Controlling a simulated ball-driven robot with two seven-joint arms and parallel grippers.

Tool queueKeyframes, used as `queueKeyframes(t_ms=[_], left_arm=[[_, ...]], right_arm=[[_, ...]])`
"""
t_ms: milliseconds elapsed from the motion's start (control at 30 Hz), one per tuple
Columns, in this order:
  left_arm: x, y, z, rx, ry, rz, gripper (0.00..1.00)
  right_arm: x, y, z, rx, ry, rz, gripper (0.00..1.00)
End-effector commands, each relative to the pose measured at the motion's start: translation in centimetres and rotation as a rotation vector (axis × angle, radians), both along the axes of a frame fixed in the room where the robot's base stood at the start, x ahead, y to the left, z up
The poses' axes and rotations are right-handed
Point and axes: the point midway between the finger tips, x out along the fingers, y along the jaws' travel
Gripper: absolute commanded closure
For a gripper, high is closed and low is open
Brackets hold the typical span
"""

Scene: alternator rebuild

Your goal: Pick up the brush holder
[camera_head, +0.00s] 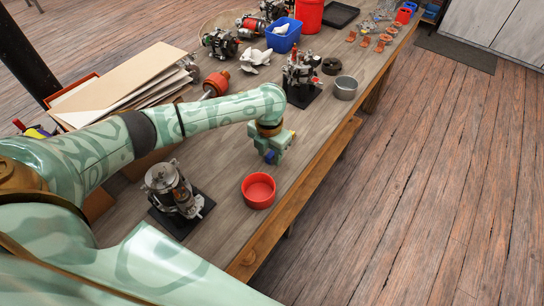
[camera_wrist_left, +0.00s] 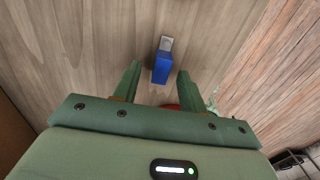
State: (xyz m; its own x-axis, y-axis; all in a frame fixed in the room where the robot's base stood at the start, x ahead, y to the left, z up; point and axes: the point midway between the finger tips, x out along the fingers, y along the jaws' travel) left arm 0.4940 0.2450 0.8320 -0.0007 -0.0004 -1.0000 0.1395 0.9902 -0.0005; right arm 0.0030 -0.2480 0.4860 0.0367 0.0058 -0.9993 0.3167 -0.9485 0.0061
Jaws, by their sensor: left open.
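The brush holder (camera_wrist_left: 162,68) looks like a small blue block with a grey end on the wooden bench. In the left wrist view it lies between and just ahead of my left gripper's fingers, with a gap on each side. In the head view only a bit of its blue (camera_head: 270,157) shows beside the fingers. My left gripper (camera_head: 276,153) points down over the bench, open and empty. I cannot tell its exact height above the block. My right gripper is not in view.
A red bowl (camera_head: 259,191) stands close to the gripper, near the bench edge. An alternator assembly on a black plate (camera_head: 181,226) is at the near left. Another assembly (camera_head: 302,72) and a grey metal cup (camera_head: 345,88) stand beyond. Cardboard sheets (camera_head: 118,84) lie at left.

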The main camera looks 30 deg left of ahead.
Motion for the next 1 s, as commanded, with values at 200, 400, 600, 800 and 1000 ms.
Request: queueKeyframes(t_ms=[200,400,600,800,1000], left_arm=[[0.0,0.0,0.2,0.0,-0.001,0.0,0.97],[0.0,0.0,0.2,0.0,-0.001,0.0,1.0],[0.0,0.0,0.5,0.001,-0.002,0.0,1.0],[0.1,0.0,2.9,0.0,-0.004,0.001,1.0],[-1.4,-2.1,7.1,-0.001,-0.006,-0.005,1.0]], right_arm=[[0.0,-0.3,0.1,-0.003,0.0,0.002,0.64],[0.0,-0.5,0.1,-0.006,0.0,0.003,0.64],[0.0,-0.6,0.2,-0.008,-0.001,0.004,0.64],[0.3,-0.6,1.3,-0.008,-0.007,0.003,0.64],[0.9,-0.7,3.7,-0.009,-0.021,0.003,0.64]])
